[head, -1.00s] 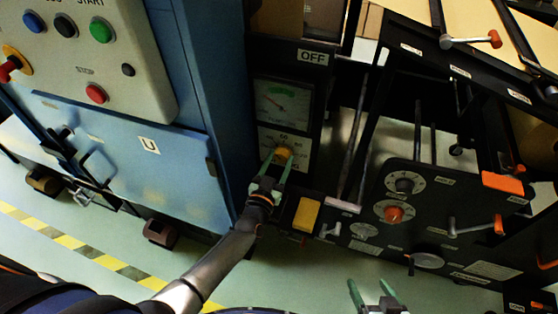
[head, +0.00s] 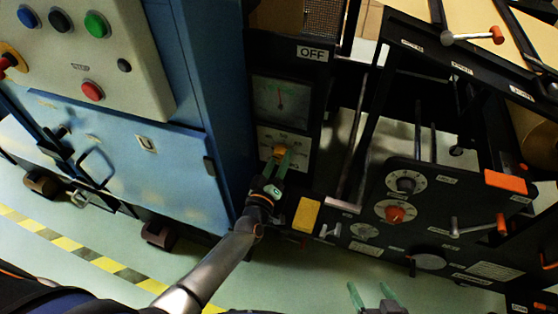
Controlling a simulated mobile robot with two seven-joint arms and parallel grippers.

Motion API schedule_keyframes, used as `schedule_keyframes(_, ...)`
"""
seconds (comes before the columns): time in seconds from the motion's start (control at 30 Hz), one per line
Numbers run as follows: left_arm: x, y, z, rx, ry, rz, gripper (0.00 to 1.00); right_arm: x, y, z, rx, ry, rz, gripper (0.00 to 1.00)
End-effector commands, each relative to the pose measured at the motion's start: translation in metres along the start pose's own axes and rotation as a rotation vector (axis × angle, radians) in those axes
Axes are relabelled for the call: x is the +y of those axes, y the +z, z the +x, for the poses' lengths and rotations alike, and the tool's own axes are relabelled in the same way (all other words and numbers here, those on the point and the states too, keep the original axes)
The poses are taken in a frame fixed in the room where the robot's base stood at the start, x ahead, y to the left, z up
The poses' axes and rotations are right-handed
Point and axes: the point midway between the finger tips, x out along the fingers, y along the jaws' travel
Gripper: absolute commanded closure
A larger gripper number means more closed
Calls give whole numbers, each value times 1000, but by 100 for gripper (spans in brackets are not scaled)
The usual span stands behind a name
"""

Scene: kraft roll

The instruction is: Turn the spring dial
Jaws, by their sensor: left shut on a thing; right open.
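The dial with a yellow knob (head: 280,151) sits on a white scale plate (head: 300,142) on a dark post, left of centre. My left gripper (head: 277,161) is shut on this knob, its green fingers on either side, hiding part of the knob and scale. Above it, a square gauge (head: 281,102) has its needle pointing about straight up. The small print on the scale is too blurred to read. My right gripper (head: 372,293) is open and empty at the bottom edge, over the floor and away from the panels.
A blue cabinet (head: 215,120) and a button panel (head: 85,60) stand to the left. A yellow block (head: 306,214) is just right of my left wrist. Green floor is open below.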

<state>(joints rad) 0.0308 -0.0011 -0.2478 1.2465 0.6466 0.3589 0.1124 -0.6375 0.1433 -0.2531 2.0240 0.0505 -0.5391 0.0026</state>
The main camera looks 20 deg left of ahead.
Motion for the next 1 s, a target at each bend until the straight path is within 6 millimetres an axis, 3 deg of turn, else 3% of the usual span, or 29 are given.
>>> schedule_keyframes(0.67, 3, -5, 3, 10, 7, -66, 100, 2, 0, 0, 0, 3, -1, 15)
schedule_keyframes(0.7, 3, -5, 3, 10, 7, -66, 44, 2, 0, 1, 1, 3, -1, 15)
schedule_keyframes(0.93, 3, -4, 3, 9, 6, -66, 18, 2, -1, 1, 3, 3, -2, 15)
schedule_keyframes(1.0, 2, -3, 2, 7, 5, -66, 15, 2, -1, 2, 3, 4, -2, 15)
